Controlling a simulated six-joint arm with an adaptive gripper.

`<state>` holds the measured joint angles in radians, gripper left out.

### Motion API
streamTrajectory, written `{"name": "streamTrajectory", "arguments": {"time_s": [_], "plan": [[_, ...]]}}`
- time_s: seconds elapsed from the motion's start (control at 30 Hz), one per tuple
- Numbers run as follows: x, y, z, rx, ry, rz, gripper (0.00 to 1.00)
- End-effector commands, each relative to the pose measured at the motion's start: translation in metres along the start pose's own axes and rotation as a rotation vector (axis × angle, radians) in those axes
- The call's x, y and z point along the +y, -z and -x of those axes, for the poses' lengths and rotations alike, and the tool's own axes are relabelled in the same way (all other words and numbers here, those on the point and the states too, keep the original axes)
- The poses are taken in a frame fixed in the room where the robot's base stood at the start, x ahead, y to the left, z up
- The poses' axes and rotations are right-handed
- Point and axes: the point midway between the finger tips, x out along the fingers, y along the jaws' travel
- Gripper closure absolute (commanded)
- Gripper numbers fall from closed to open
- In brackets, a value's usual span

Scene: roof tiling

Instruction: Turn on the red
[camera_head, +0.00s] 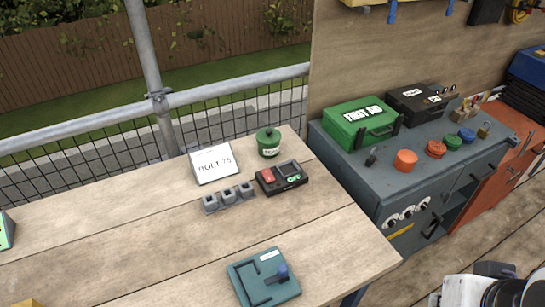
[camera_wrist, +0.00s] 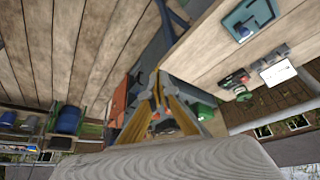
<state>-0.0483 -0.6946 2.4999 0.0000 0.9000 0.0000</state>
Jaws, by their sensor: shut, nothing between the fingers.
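A black switch box (camera_head: 282,178) with a red rocker button (camera_head: 267,175) sits on the wooden table. Its right half carries a dark panel and a green "ON" mark. The box also shows small in the wrist view (camera_wrist: 233,80), right of my gripper. My gripper (camera_wrist: 157,82) shows in the wrist view with its fingers together and nothing between them. It is apart from the box. In the head view only part of my arm shows at the bottom right corner, and the fingers are not visible there.
Near the box are a green pot (camera_head: 268,144), a "BOLT 75" sign (camera_head: 214,164) and a row of grey blocks (camera_head: 229,198). A teal plate with a slot and blue knob (camera_head: 250,286) lies in front. A grey cabinet (camera_head: 345,160) with a green first aid case (camera_head: 358,121) stands right.

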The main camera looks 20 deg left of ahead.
Motion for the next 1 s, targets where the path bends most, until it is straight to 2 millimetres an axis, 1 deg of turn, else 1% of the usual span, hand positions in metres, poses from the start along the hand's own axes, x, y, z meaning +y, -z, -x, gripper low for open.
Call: {"name": "streamTrajectory", "arguments": {"time_s": [0.03,0.13,0.37,0.67,1.0], "plan": [[-0.003,-0.001,-0.005,-0.024,0.005,0.012,1.0],[-0.009,0.003,-0.012,-0.059,0.016,0.036,1.0],[-0.026,0.024,-0.026,-0.121,0.038,0.091,1.0],[-0.054,0.06,-0.044,-0.175,0.065,0.158,1.0],[-0.093,0.104,-0.071,-0.217,0.095,0.242,1.0]]}}
